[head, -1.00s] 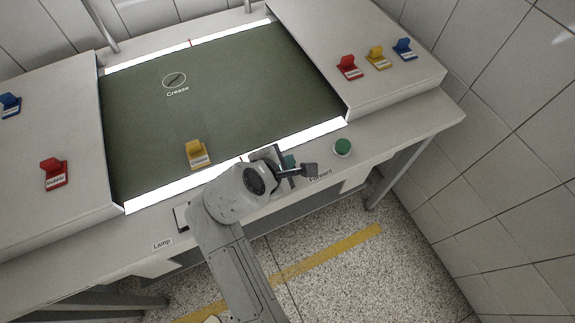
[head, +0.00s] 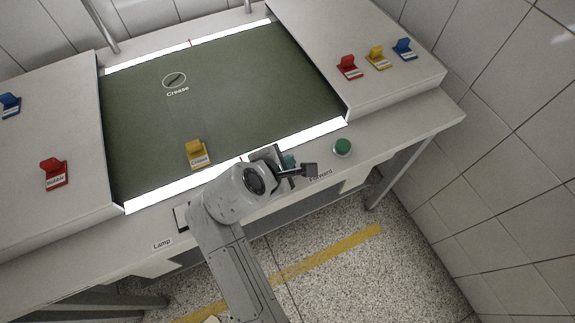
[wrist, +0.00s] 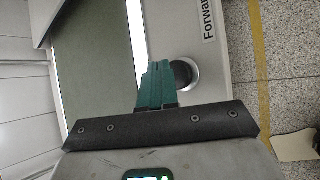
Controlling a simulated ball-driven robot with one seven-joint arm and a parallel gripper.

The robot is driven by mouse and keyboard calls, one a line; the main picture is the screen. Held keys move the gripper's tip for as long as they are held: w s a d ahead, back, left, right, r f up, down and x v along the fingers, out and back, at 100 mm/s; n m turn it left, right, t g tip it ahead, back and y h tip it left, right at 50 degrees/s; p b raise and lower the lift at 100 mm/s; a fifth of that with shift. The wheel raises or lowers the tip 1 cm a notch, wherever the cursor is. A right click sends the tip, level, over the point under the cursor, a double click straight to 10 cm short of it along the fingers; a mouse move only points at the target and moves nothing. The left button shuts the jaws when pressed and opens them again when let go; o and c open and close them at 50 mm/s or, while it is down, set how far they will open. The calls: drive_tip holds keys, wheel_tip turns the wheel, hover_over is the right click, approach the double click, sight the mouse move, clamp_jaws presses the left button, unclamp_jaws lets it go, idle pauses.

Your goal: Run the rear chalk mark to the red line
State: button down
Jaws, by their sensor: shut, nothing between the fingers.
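A dark green sheet (head: 230,100) lies between two raised panels. Near its rear left is a small dark chalk mark (head: 174,80) inside a white ring labelled "Crease". A short red line (head: 190,43) marks the rear white strip, and another red line (head: 240,158) marks the front strip. My gripper (head: 289,161) is shut and empty over the front ledge. In the wrist view its teal fingers (wrist: 155,85) partly cover a dark round button (wrist: 183,75) in a silver ring, beside the "Forward" label (wrist: 208,22). I cannot tell whether they touch it.
A green button (head: 342,147) stands right of my gripper. A yellow tag (head: 197,154) stands at the sheet's front. Red (head: 348,67), yellow (head: 377,57) and blue (head: 404,48) tags stand on the right panel. A red tag (head: 54,174) and blue tag (head: 10,105) stand left.

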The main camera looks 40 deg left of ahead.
drive_tip(key=shift+f, duration=0.95)
idle(1.7)
drive_tip(key=shift+r, duration=0.1)
drive_tip(key=shift+r+p, duration=0.9)
drive_tip(key=shift+p, duration=0.25)
drive_tip(key=shift+r, duration=0.1)
wheel_tip(320, 180, up, 3)
drive_tip(key=p, duration=0.3)
drive_tip(key=shift+r+p, duration=0.6)
drive_tip(key=shift+r, duration=0.3)
